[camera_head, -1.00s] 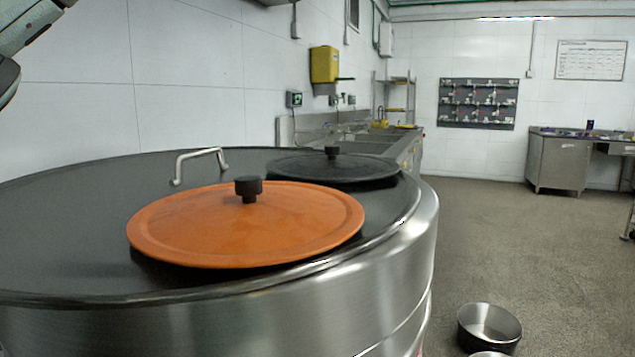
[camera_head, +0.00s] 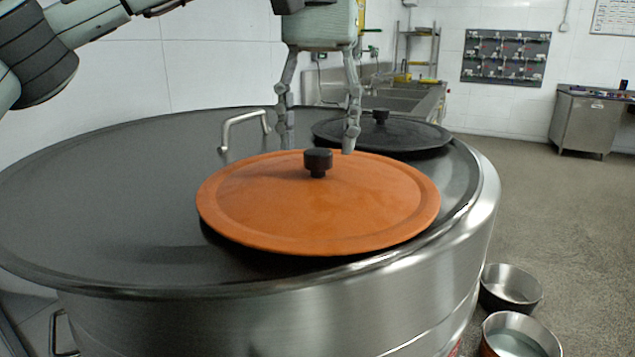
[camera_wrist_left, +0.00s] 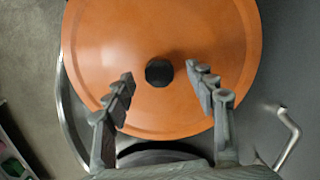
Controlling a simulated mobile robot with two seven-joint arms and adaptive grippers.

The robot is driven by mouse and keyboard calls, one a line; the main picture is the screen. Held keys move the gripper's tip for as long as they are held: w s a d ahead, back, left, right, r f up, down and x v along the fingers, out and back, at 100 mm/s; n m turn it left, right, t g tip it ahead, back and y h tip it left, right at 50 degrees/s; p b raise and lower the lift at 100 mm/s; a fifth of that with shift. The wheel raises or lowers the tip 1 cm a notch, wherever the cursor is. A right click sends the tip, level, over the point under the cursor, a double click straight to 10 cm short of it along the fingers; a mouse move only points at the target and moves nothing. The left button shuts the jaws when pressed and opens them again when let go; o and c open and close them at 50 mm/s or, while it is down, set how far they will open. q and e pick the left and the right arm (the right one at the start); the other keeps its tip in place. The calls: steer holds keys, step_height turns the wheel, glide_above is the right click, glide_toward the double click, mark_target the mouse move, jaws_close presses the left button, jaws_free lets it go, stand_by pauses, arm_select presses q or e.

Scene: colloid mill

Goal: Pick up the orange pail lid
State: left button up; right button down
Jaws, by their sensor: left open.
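The orange pail lid (camera_head: 270,215) is a wide round disc with a black knob (camera_head: 318,161) at its middle. It lies on the dark top of a large steel vessel, near the rim. My left gripper (camera_head: 318,145) is open and points down at the far side of the knob, its fingers apart. In the left wrist view the lid (camera_wrist_left: 200,45) fills the upper middle, and the knob (camera_wrist_left: 159,72) sits just beyond and between the open fingertips (camera_wrist_left: 159,72). The fingers hold nothing. My right gripper is not in view.
A black lid (camera_head: 425,135) lies behind the orange one on the vessel top (camera_head: 110,200). A metal handle (camera_head: 226,133) stands up left of it. Steel pails (camera_head: 511,288) stand on the floor at the right. The vessel top at left is clear.

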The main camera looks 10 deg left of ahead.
mark_target(318, 151)
arm_select(q)
steer(key=shift+s+f, duration=0.1)
steer(key=shift+f, duration=1.4)
steer(key=shift+c, duration=0.5)
jaws_close()
